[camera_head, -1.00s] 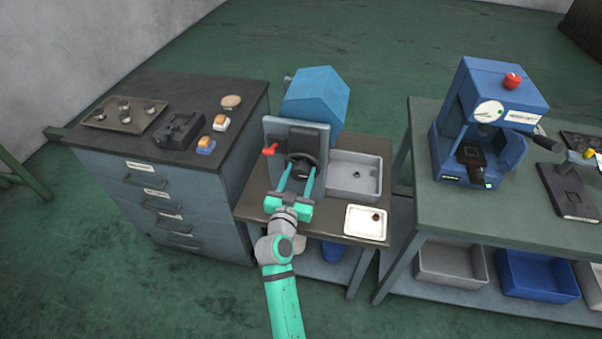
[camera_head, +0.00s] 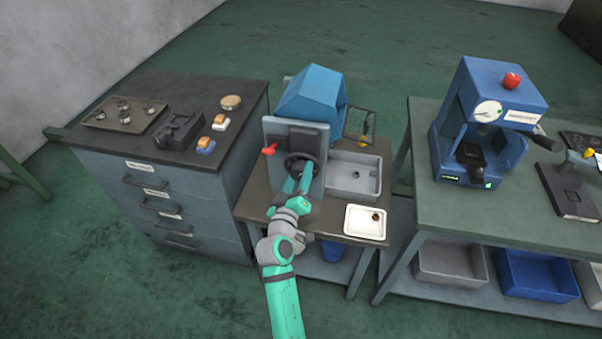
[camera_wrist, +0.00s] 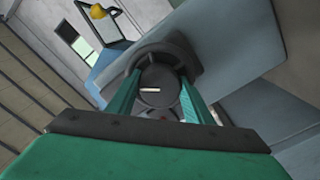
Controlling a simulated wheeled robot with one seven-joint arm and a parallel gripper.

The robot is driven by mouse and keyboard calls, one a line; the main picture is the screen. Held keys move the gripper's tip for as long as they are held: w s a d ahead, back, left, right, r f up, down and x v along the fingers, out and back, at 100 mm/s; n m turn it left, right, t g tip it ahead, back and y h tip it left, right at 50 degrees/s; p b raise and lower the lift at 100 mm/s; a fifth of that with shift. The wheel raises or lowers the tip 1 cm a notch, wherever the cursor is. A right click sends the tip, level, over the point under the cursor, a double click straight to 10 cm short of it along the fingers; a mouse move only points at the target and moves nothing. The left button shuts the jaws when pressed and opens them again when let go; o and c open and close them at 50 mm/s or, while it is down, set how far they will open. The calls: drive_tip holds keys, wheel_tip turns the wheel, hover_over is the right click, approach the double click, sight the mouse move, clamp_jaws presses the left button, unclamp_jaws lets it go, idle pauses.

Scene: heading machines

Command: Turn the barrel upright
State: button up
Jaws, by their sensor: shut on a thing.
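The barrel (camera_head: 301,160) is a dark round piece at the front of the blue and grey machine on the small middle bench. In the wrist view the barrel (camera_wrist: 160,86) faces me, with a short pale mark near its middle. My gripper (camera_head: 297,180) reaches to it from the front. In the wrist view, the green fingers of my gripper (camera_wrist: 160,100) are on either side of the barrel, shut on it. The fingers hide parts of its sides. I cannot tell from the frames whether the barrel is upright.
A red lever (camera_head: 268,150) is left of the barrel. A grey bin (camera_head: 340,184) and a white tray (camera_head: 365,222) are at the right. A dark wire frame (camera_head: 360,122) stands behind the bin. A drawer cabinet (camera_head: 160,190) is close on the left.

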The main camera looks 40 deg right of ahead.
drive_tip(key=n, duration=0.3)
drive_tip(key=shift+n, duration=0.4)
drive_tip(key=shift+a+n, duration=0.1)
drive_tip(key=shift+n, duration=1.7)
drive_tip(key=shift+w, duration=0.1)
drive_tip(key=o, duration=1)
drive_tip(key=shift+o, duration=0.2)
drive_tip(key=v, duration=1.1)
